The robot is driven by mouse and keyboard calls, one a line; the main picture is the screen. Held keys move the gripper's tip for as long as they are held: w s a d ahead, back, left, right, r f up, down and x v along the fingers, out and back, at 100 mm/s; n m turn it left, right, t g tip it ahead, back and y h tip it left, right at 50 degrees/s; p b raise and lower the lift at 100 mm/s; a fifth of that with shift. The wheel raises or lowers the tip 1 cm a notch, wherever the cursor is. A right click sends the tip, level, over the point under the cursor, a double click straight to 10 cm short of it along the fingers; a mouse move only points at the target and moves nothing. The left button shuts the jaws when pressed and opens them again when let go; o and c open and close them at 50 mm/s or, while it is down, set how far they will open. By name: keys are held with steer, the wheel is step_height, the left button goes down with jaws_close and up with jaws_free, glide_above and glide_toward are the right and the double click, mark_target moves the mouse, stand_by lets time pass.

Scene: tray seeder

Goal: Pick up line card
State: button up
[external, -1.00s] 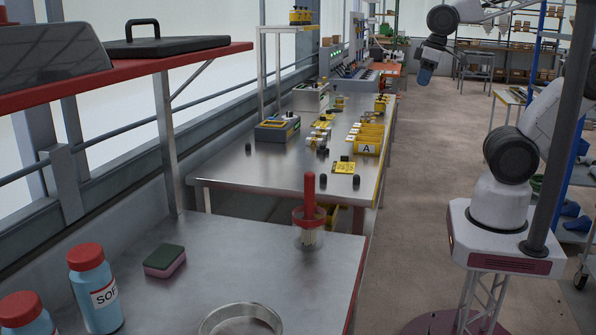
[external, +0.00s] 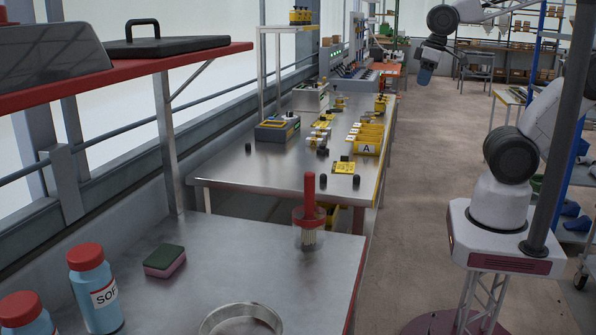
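A small flat yellow card with dark print (external: 344,168) lies on the near part of the metal workbench (external: 225,180); it looks like the line card, but its print is too small to read. My gripper (external: 425,76) hangs in the air at the upper right, beyond the bench's right edge and well apart from the card. Its fingers are too small and dark to tell whether they are open or shut.
Black round knobs (external: 357,180) stand around the card. A yellow bin marked A (external: 367,146) and a yellow-grey device (external: 277,128) stand behind it. A nearer table holds a red-handled brush in a clear cup (external: 309,225), a sponge (external: 165,261) and bottles (external: 94,288).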

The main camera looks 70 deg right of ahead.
steer(key=shift+o, duration=0.9)
steer(key=w+d+f+g, duration=0.1)
steer(key=w+f, duration=0.5)
steer(key=w, duration=0.1)
steer(key=w+d+f+n, duration=0.1)
steer(key=w+d+f, duration=0.1)
steer(key=w+f, duration=0.5)
steer(key=w+d+f+g, duration=0.1)
steer(key=w+f, duration=0.6)
steer(key=w, duration=0.2)
steer(key=shift+d+g, duration=0.15)
steer(key=shift+g, duration=0.15)
steer(key=shift+w+d+f, duration=0.1)
steer(key=shift+w+f, duration=0.25)
steer(key=shift+f, duration=0.2)
steer(key=shift+f, duration=0.1)
